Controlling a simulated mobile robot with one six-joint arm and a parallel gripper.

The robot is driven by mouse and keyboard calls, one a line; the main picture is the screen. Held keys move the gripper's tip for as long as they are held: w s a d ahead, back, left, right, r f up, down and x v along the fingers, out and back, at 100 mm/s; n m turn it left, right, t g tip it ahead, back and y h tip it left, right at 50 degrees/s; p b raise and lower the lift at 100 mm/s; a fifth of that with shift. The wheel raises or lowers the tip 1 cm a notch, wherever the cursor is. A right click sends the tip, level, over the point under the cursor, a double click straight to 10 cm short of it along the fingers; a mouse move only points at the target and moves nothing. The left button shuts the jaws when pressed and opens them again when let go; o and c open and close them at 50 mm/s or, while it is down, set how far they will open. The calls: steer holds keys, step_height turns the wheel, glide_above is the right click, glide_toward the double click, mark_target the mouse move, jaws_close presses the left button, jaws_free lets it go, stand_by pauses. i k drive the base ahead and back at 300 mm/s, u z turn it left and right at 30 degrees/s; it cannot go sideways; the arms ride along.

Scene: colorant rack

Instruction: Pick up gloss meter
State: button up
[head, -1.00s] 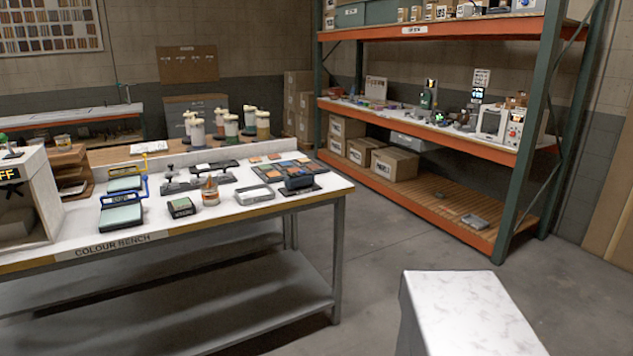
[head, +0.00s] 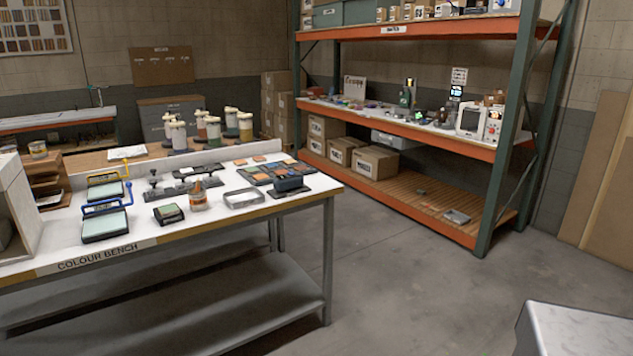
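No label on the colour bench (head: 200,236) reads gloss meter, so I cannot tell for sure which item it is. A small dark box with a greenish screen (head: 169,213) sits near the bench's front edge. A dark blue-black block-shaped device (head: 289,185) stands near the right end, on or against a dark base. Both rest on the white top with nothing holding them. My gripper is not in view.
An orange shelving rack (head: 400,138) stands behind. A pale-topped block (head: 580,335) is lower right. The floor between is clear.

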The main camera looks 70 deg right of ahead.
mark_target(286, 183)
steer(key=z, duration=0.7)
steer(key=i, duration=0.95)
steer(key=z, duration=0.05)
steer(key=k, duration=0.85)
steer(key=u, duration=0.15)
